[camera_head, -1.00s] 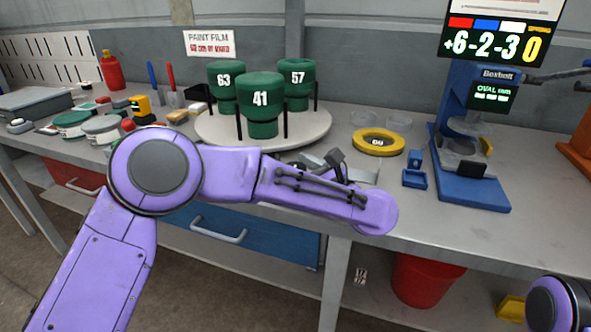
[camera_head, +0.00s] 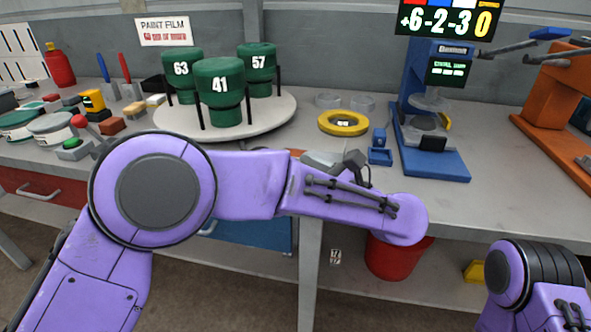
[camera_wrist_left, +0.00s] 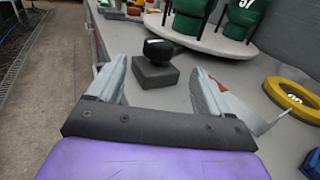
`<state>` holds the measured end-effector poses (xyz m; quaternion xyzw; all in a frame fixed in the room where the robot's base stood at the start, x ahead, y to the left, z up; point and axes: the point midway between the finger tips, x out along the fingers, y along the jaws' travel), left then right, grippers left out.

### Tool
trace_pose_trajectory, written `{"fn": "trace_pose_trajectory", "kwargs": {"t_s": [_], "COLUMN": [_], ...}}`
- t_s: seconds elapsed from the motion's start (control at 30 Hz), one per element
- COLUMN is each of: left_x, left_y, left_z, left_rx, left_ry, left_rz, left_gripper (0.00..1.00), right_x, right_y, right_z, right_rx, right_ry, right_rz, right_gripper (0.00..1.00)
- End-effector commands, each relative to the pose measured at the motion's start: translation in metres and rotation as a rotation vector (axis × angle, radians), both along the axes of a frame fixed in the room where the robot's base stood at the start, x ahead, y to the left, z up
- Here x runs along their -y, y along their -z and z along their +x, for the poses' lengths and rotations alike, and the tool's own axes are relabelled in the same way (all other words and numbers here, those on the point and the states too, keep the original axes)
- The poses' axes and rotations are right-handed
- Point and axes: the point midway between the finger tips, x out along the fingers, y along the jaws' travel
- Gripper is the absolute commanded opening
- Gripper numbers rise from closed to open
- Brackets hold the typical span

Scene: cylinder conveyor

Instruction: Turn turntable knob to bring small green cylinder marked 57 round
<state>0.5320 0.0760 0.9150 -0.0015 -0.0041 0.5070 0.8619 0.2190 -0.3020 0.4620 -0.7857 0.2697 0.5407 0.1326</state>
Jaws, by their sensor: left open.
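The green cylinder marked 57 (camera_head: 257,75) stands upright at the right rear of the round pale turntable (camera_head: 277,122). Green cylinders 41 (camera_head: 221,100) and 63 (camera_head: 181,82) stand there too, with 41 in front. In the left wrist view, a dark square block with a black knob (camera_wrist_left: 156,68) on top sits on the bench beside the turntable. My left gripper (camera_wrist_left: 160,92) is open and empty; the block lies just beyond and between its fingertips, apparently untouched. In the head view my left arm hides the knob. My right gripper is out of view; only its arm shows.
A yellow ring (camera_head: 343,123) lies right of the turntable. A blue gauge stand (camera_head: 438,164) and an orange stand (camera_head: 550,130) are farther right. Several small tools and tins (camera_head: 50,128) crowd the left. The bench front at right is clear.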

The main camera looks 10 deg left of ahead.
Motion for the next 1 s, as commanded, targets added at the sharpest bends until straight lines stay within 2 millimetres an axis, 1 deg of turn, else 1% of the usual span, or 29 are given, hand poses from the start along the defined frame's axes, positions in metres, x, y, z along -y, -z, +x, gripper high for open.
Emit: {"fn": "trace_pose_trajectory", "kwargs": {"t_s": [0.03, 0.07, 0.13, 0.17, 0.2, 0.23, 0.27, 0.3, 0.33, 0.37, 0.4, 0.43, 0.47, 0.5, 0.53, 0.57, 0.6, 0.67, 0.7, 0.73, 0.8, 0.87, 0.9, 0.97, 1.0], "left_x": [-0.004, -0.012, -0.056, -0.085, -0.129, -0.165, -0.201, -0.245, -0.275, -0.3, -0.327, -0.34, -0.347, -0.345, -0.338, -0.326, -0.303, -0.261, -0.231, -0.21, -0.171, -0.15, -0.145, -0.142, -0.141], "left_y": [-0.015, -0.028, -0.066, -0.083, -0.109, -0.13, -0.151, -0.175, -0.19, -0.201, -0.209, -0.21, -0.205, -0.193, -0.18, -0.164, -0.14, -0.101, -0.075, -0.056, -0.025, -0.011, -0.005, 0.002, 0.003], "left_z": [0.001, 0.003, 0.012, 0.014, 0.017, 0.02, 0.023, 0.026, 0.028, 0.029, 0.032, 0.035, 0.038, 0.042, 0.045, 0.045, 0.044, 0.034, 0.024, 0.015, -0.004, -0.015, -0.018, -0.02, -0.019], "left_rx": [0.016, 0.03, 0.071, 0.089, 0.12, 0.136, 0.129, 0.084, 0.026, -0.047, -0.17, -0.273, -0.376, -0.505, -0.593, -0.671, -0.756, -0.83, -0.847, -0.842, -0.792, -0.737, -0.717, -0.711, 0.711], "left_ry": [-0.008, -0.025, -0.109, -0.157, -0.211, -0.233, -0.239, -0.229, -0.213, -0.189, -0.146, -0.103, -0.057, 0.011, 0.065, 0.118, 0.185, 0.259, 0.283, 0.286, 0.23, 0.137, 0.076, 0.018, 0.003], "left_rz": [-0.008, -0.021, -0.055, -0.061, -0.048, -0.009, 0.057, 0.175, 0.278, 0.391, 0.558, 0.695, 0.834, 1.024, 1.172, 1.327, 1.543, 1.882, 2.111, 2.277, 2.632, 2.854, 2.957, 3.044, -3.057], "left_gripper": [0.8, 0.8, 0.8, 0.8, 0.8, 0.8, 0.8, 0.8, 0.8, 0.8, 0.8, 0.8, 0.8, 0.8, 0.8, 0.8, 0.8, 0.8, 0.8, 0.8, 0.8, 0.8, 0.8, 0.8, 0.8], "right_x": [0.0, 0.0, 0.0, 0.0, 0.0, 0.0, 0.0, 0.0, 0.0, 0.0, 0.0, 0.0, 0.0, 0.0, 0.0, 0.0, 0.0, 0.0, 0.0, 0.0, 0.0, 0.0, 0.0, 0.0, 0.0], "right_y": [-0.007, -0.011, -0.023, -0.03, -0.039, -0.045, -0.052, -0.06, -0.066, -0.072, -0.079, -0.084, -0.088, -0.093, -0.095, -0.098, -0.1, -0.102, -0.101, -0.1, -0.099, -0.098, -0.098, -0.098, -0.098], "right_z": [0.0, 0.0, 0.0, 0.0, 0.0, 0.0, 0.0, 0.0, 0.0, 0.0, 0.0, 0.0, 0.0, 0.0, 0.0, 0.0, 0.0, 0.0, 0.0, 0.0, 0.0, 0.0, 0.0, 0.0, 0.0], "right_rx": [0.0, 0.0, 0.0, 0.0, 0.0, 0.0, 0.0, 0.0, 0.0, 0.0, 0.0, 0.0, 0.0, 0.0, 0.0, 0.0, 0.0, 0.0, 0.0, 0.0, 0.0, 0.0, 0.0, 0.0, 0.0], "right_ry": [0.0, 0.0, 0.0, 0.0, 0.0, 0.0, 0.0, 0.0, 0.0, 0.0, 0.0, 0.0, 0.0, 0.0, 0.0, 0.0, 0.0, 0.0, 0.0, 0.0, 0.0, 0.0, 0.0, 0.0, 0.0], "right_rz": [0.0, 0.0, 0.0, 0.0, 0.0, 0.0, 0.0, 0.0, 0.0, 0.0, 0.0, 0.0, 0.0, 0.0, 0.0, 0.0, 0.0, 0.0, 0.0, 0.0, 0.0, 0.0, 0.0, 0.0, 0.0], "right_gripper": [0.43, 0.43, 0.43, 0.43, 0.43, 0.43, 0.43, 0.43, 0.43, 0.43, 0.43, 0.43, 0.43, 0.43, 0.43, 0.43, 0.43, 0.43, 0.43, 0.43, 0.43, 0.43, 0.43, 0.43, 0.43]}}
